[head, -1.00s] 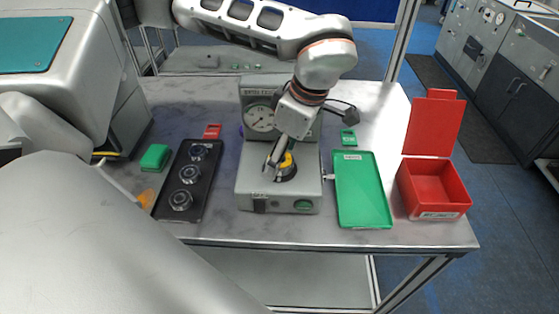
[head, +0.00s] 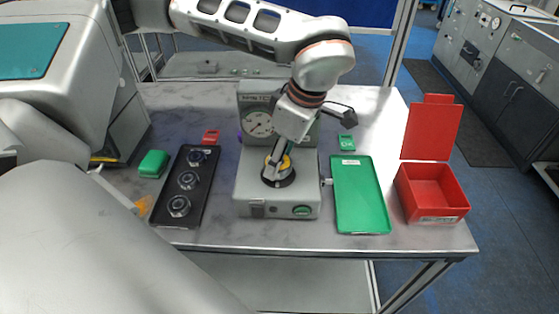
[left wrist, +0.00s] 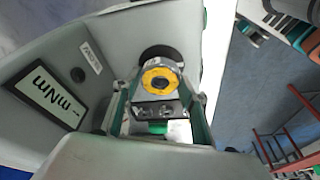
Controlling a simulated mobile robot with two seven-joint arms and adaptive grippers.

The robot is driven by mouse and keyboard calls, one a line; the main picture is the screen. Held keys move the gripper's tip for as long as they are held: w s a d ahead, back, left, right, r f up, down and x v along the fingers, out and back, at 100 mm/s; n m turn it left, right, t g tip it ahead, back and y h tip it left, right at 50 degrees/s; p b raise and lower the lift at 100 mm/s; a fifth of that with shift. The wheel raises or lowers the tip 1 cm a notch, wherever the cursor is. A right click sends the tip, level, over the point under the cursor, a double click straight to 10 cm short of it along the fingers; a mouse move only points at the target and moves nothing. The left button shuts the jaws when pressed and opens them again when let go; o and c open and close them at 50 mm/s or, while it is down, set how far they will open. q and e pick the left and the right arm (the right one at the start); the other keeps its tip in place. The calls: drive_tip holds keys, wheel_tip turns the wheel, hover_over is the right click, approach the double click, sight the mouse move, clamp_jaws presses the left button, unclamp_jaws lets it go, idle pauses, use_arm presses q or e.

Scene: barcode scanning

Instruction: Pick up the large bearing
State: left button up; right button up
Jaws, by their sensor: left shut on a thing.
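The large bearing, a metal ring with a yellow part (left wrist: 163,78), sits between the fingers of my left gripper (left wrist: 160,98) in the left wrist view. In the head view my left gripper (head: 277,165) points down at the grey gauge machine (head: 240,195), and the bearing's yellow part shows at its fingertips. The fingers are shut on the bearing. It is over or on the machine's round black seat (head: 279,181); I cannot tell whether it is clear of it. My right gripper is not in view.
A black tray (head: 207,204) with several round metal parts lies left of the machine. A green tray (head: 360,205) and an open red box (head: 435,188) are to the right. Small green and red items lie nearby. The table's front edge is close to the machine.

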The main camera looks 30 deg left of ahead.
use_arm(q)
wheel_tip(320, 180, up, 19)
drive_tip(key=p, duration=0.1)
idle(0.4)
idle(1.0)
